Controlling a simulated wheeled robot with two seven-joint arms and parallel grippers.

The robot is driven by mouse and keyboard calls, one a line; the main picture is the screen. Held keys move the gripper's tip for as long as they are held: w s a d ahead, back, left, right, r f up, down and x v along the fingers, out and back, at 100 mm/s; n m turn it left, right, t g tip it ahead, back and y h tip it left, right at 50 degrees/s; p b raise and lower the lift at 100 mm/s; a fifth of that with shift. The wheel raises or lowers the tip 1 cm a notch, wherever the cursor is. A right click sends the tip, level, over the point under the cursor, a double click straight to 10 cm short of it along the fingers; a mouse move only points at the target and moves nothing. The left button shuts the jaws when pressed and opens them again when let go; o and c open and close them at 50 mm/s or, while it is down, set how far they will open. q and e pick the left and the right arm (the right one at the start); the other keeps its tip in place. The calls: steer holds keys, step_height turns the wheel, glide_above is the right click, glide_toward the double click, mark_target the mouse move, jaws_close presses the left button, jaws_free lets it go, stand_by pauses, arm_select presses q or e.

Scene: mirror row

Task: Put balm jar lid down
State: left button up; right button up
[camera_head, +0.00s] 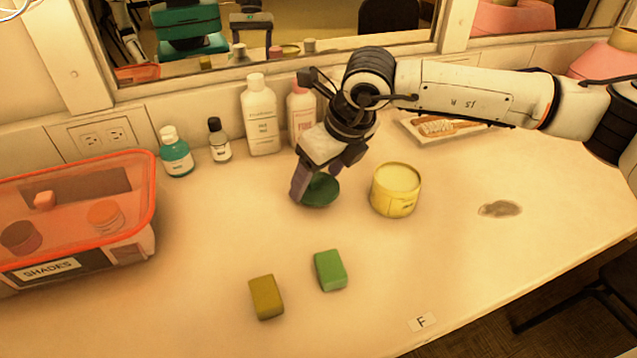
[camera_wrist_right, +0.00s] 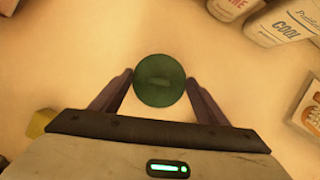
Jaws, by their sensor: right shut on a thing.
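The balm jar lid is a dark green disc (camera_head: 321,190), also in the right wrist view (camera_wrist_right: 159,81). My right gripper (camera_head: 308,188) is shut on it, with a finger on each side of the disc in the right wrist view (camera_wrist_right: 159,88). The lid is at or just above the counter; I cannot tell whether it touches. An open yellow jar (camera_head: 395,192) with a pale yellow top stands to the right of the lid, apart from it. My left gripper is not in view.
A bin labelled SHADES (camera_head: 125,243) stands at left. A green block (camera_head: 330,270) and an olive block (camera_head: 266,297) lie in front. Several bottles, including a white one (camera_head: 262,118), stand at the back. A tray with a brush (camera_head: 440,127) lies behind the jar. The right counter is mostly clear.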

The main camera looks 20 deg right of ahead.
step_height(320, 180, down, 2)
steer(key=o, duration=1)
steer(key=shift+o, duration=0.2)
steer(key=shift+r, duration=0.15)
steer(key=v, duration=1.1)
steer(key=shift+r, duration=0.4)
steer(key=shift+s+d, duration=0.1)
steer(key=shift+s, duration=0.05)
